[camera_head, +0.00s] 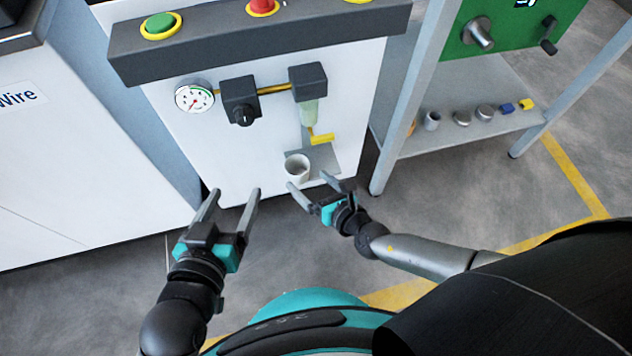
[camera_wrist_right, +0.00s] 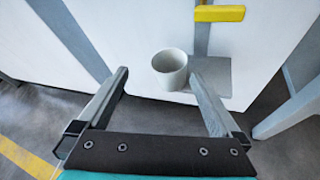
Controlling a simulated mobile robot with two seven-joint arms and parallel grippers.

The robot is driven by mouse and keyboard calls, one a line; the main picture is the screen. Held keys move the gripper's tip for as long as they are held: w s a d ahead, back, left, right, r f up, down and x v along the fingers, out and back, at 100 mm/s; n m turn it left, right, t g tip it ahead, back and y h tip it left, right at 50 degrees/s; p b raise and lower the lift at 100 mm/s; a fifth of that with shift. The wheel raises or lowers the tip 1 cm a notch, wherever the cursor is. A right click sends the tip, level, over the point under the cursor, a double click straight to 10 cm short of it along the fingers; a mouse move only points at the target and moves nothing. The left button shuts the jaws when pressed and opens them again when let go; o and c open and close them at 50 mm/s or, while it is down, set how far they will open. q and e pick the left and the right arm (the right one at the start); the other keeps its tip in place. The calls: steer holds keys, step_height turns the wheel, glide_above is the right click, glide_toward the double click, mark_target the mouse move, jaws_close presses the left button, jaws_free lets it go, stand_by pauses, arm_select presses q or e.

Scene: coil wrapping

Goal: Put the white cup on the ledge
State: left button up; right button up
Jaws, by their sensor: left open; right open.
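The white cup (camera_head: 297,168) stands upright at the left edge of a small grey ledge (camera_head: 325,158) on the front of the white machine. In the right wrist view the cup (camera_wrist_right: 170,66) overlaps the left side of the ledge (camera_wrist_right: 218,80); its base contact is partly hidden. My right gripper (camera_head: 307,180) is open and empty just in front of the cup. In the right wrist view the cup appears between the fingertips of the right gripper (camera_wrist_right: 158,76), nearer the right one, apparently untouched. My left gripper (camera_head: 236,191) is open and empty, further left before the machine.
A yellow lever (camera_head: 322,138) sits above the ledge under a clear filter bowl (camera_head: 308,112). A gauge (camera_head: 194,96) is on the panel. A shelf (camera_head: 400,146) with several small items stands at right, its leg (camera_head: 384,170) near my right gripper.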

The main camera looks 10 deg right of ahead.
steer(key=s+r+m, duration=0.3)
steer(key=r+m, duration=0.3)
steer(key=m, duration=0.5)
steer(key=s+a+r+m, duration=0.1)
steer(key=s+r+m, duration=0.2)
steer(key=m, duration=0.9)
steer(key=s+a+r+m, duration=0.1)
steer(key=s+r+m, duration=0.2)
steer(key=r+m, duration=0.6)
steer(key=shift+m, duration=1.2)
steer(key=shift+f+p, duration=0.15)
steer(key=shift+p, duration=0.2)
